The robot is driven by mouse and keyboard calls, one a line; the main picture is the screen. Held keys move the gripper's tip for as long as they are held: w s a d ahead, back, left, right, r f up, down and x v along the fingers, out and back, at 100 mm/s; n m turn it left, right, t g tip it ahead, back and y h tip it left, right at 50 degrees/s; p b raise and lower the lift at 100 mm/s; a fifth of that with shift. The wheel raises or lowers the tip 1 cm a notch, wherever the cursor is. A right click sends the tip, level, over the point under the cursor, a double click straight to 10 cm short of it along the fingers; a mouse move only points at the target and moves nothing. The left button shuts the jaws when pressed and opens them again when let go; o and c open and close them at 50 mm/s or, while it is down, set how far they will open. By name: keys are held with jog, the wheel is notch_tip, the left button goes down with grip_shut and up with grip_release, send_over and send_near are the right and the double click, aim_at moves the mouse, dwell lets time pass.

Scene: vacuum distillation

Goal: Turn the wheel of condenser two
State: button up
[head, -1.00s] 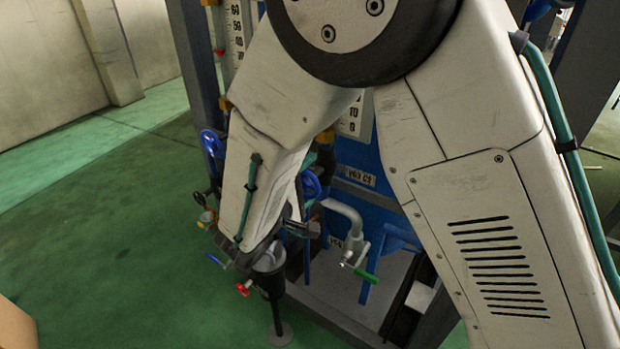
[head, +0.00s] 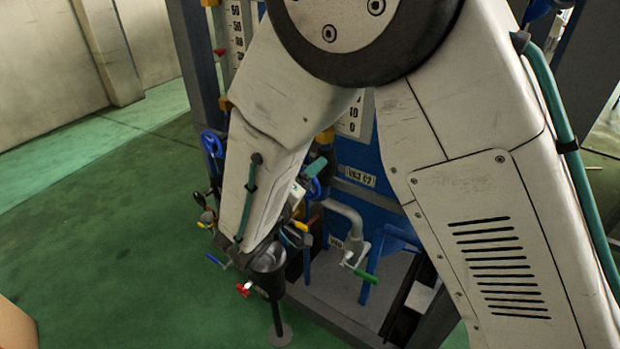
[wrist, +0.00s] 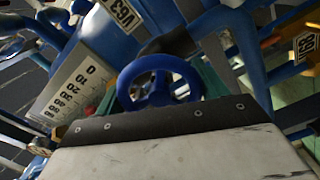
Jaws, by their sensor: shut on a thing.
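A blue handwheel (wrist: 158,80) with a rounded rim stands in the middle of the wrist view. My gripper (wrist: 168,84) is shut on it, with teal fingers showing at the left and right of the rim. Most of the fingers are hidden behind the pale wrist cover. In the head view my gripper (head: 316,175) is partly hidden by my forearm, and only a blue bit of the wheel (head: 314,188) shows beside it. A label plate (head: 361,176) that seems to end in C2 is on the blue panel just to the right.
Another blue handwheel (head: 211,143) stands to the left. A grey bent pipe with a green-handled valve (head: 366,276) is below right. A red valve handle (head: 243,290) sits by a dark pot (head: 268,270). The green floor (head: 110,240) at left is clear.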

jog(key=shift+f, duration=0.1)
jog(key=o, duration=1)
jog(key=v, duration=0.8)
